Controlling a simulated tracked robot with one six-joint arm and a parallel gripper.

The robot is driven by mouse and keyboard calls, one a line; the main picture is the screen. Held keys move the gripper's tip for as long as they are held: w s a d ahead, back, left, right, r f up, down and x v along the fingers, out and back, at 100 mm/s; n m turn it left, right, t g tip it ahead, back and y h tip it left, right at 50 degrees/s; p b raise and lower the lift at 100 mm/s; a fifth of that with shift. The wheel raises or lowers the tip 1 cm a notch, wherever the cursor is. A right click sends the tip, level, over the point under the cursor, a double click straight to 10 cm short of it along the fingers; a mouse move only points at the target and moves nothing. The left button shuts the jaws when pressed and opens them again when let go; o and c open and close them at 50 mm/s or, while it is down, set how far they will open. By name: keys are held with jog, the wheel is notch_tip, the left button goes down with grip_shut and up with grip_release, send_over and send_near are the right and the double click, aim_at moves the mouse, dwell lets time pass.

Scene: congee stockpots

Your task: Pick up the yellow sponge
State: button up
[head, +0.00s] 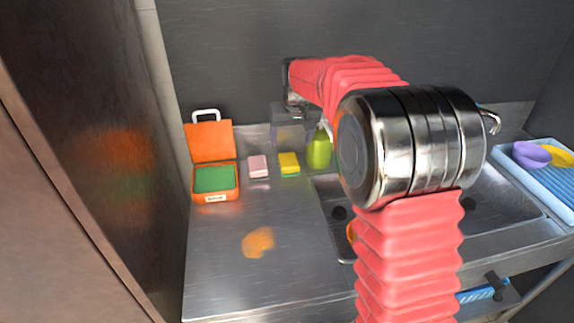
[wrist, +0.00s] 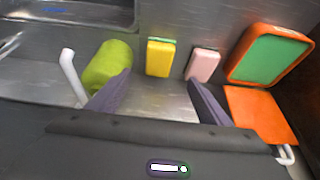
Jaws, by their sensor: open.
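The yellow sponge (head: 289,160) has a green layer and lies on the steel counter, between a pink sponge (head: 258,167) and a green bottle (head: 318,150). In the wrist view the yellow sponge (wrist: 160,58) appears beyond and between my fingertips, with clear counter between. My gripper (wrist: 158,82) is open and empty, its two dark fingers spread apart. The pink sponge (wrist: 203,64) shows ahead of the right finger. The green bottle (wrist: 107,64) with its white spout is partly hidden behind the left finger. In the head view my arm reaches toward the back wall above the counter.
An orange box (head: 214,183) with a green inside and raised lid stands left of the sponges. A steel sink (head: 500,205) lies to the right, with a blue rack (head: 545,185) holding purple and yellow bowls beyond. The front-left counter is clear except for an orange stain (head: 258,242).

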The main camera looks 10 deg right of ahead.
send_over(289, 160)
jog(key=s, duration=0.2)
notch_tip(289, 160, down, 6)
jog(key=shift+a, duration=0.15)
jog(key=shift+x, duration=2.55)
jog(key=shift+c, duration=0.2)
jog(key=c, duration=1.2)
notch_tip(289, 160, up, 10)
